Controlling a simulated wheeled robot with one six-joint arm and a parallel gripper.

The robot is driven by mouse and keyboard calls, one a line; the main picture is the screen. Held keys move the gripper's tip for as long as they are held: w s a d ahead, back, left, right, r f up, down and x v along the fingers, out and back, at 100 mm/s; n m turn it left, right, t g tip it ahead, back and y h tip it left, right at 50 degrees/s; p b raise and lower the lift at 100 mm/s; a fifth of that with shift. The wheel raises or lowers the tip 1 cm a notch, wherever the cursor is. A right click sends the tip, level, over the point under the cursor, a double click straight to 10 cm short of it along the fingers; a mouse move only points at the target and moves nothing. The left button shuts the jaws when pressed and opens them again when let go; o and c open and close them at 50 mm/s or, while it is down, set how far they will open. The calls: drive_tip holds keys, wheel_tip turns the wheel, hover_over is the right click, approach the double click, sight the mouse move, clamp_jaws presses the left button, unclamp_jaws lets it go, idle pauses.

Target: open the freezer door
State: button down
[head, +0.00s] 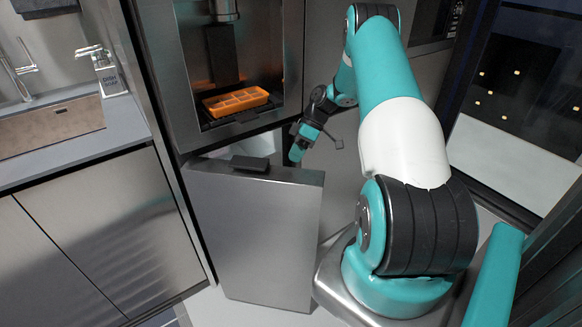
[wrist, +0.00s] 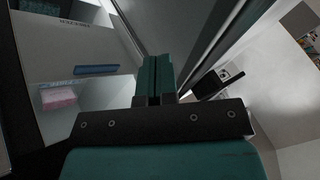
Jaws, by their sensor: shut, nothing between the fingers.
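The freezer door (head: 255,235) is a grey metal panel standing swung out from the tall cabinet, with a dark handle-like block (head: 250,163) at its top edge. My gripper (head: 295,155) is beyond the door's upper right edge, close to it; I cannot tell whether they touch. In the wrist view my gripper's teal fingers (wrist: 155,75) are together and hold nothing. To their left is a pale compartment with a pink box (wrist: 59,99) and a blue bar (wrist: 96,70). A grey panel, perhaps the door, rises just beyond the fingertips.
An orange tray (head: 235,102) sits in the lit recess above the door. A counter with a sink (head: 50,122) and tap (head: 20,65) is at the left. Dark glass panels stand at the right. Some pale floor shows around the door's foot.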

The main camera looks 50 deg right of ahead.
drive_tip(key=a, duration=0.1)
drive_tip(key=s+a, duration=0.1)
drive_tip(key=a, duration=0.1)
drive_tip(key=s+a+f+p, duration=0.1)
drive_tip(key=shift+a+f, duration=0.1)
drive_tip(key=shift+a, duration=0.15)
